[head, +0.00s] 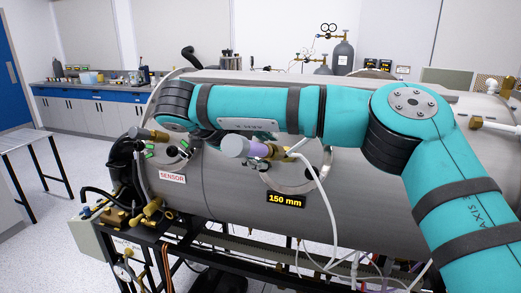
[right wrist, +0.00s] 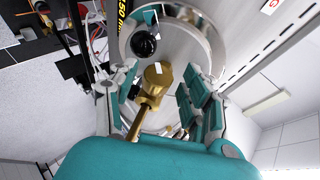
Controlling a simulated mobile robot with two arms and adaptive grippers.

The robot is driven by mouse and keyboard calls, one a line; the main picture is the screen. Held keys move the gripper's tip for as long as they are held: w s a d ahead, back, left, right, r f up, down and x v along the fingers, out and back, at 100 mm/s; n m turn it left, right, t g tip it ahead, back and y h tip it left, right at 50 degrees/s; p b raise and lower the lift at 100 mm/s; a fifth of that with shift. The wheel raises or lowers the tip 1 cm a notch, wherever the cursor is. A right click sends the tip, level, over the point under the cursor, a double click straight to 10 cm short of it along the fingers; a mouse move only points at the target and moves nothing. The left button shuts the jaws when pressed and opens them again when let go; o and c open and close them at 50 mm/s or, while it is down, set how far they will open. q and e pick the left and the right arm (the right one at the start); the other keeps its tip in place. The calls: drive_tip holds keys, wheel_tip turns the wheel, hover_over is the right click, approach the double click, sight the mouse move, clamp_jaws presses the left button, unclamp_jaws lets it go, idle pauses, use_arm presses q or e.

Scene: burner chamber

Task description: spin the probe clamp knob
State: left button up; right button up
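In the right wrist view, a brass fitting (right wrist: 156,76) with a rounded head and a stem lies between the fingers of my right gripper (right wrist: 158,88). The fingers stand apart on both sides of it, with visible gaps, so the gripper is open. I cannot tell for sure whether this brass piece is the probe clamp knob. A black ball-shaped part (right wrist: 144,43) sits just beyond it on a round metal flange (right wrist: 205,35). In the head view, my right arm crosses in front of the chamber, and its gripper cannot be made out clearly. My left gripper is out of view.
The grey chamber (head: 380,210) carries a "SENSOR" label (head: 172,178) and a "150 mm" label (head: 286,200). A grey-capped probe (head: 235,146) and a white hose (head: 325,205) stand out near the latter. Brass valves (head: 150,212) and pipes crowd the lower left.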

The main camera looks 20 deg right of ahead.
drive_tip(key=shift+a, duration=0.1)
drive_tip(key=v, duration=1.2)
